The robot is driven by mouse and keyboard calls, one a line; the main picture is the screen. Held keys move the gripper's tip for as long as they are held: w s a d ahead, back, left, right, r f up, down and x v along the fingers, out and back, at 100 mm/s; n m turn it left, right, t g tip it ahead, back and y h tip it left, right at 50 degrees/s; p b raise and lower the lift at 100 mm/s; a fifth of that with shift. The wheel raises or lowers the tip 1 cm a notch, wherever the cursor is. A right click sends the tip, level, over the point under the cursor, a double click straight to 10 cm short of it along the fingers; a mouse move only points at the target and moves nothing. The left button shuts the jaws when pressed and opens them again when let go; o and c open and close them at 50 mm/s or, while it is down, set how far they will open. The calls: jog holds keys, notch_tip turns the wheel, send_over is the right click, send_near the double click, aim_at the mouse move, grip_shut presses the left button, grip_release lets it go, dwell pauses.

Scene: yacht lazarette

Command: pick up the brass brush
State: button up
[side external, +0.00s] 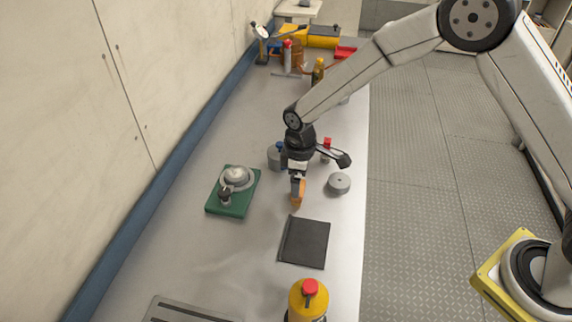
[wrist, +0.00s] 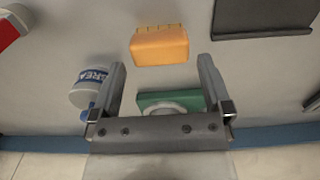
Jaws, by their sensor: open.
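The likely brass brush is an orange block with a thin yellowish, ridged edge. It stands out in the wrist view (wrist: 160,46), centred just beyond my fingertips; its bristles are not clearly visible. In the side view the orange block (side external: 298,198) shows just under my gripper (side external: 298,179), partly covered by it. My gripper, also in the wrist view (wrist: 161,67), is open with nothing held between its fingers. Whether the fingers overlap the block in height, I cannot tell.
A dark flat pad (side external: 305,243) lies in front of the block. A green board with a metal fitting (side external: 222,205) is to the left, a grey disc (side external: 339,184) to the right. A labelled grease tub (wrist: 90,92) stands near one finger. A yellow, red-topped bottle (side external: 308,300) stands nearer the camera.

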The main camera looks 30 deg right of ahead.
jog(key=shift+f, duration=1.75)
jog(key=c, duration=1)
jog(key=shift+r, duration=0.2)
jog(key=shift+r, duration=0.45)
jog(key=shift+s+d+r, duration=0.6)
jog(key=shift+s+r, duration=1.35)
jog(key=shift+s, duration=0.3)
jog(key=shift+s+d+r, duration=0.55)
jog(key=shift+s+r, duration=1.45)
jog(key=shift+s, duration=0.25)
jog(key=shift+s+d+r, duration=0.6)
jog(key=shift+s+r, duration=1.35)
jog(key=shift+s, duration=0.3)
